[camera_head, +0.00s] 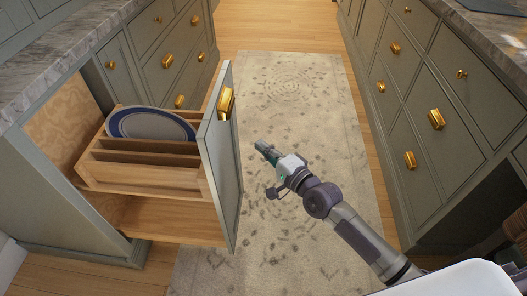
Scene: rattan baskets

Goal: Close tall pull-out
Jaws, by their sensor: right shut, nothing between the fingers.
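The tall pull-out (228,165) stands open at the left, drawn well out of its cabinet. Its grey-green front panel faces the aisle and carries a gold handle (226,103) near the top. Inside are a wooden rack (150,178) with dividers, holding a blue-rimmed plate (150,124), and a lower wooden shelf (170,218). My right gripper (263,148) is shut and empty. In the picture it is just right of the front panel, apart from it, over the rug. My left gripper is not in view.
A patterned rug (295,100) covers the wooden floor between two cabinet rows. Closed drawers with gold handles (436,119) line the right side. A stone countertop (60,65) tops the left cabinets. The aisle beyond my gripper is clear.

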